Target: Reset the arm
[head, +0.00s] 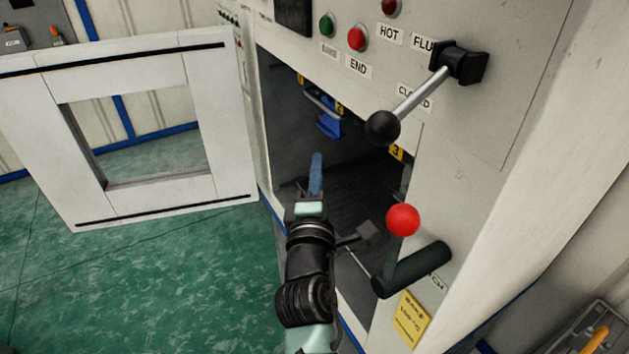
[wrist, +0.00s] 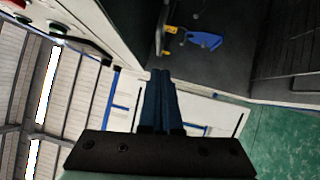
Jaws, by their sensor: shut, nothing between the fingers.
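My gripper (head: 316,158) is in front of the open chamber of a pale machine in the head view, with its blue fingers pointing up and away toward the opening. In the wrist view my gripper (wrist: 161,75) shows its two blue fingers pressed together, with nothing between them. My dark arm links run down to the bottom of the head view. No object touches the fingertips in either view.
The white windowed door (head: 228,130) stands open at left. A blue bracket (head: 328,124) is inside the chamber. To the right are a black-knobbed lever (head: 383,127), a red ball (head: 403,220) and a thick black handle (head: 415,270). Green floor (head: 190,270) is clear at lower left.

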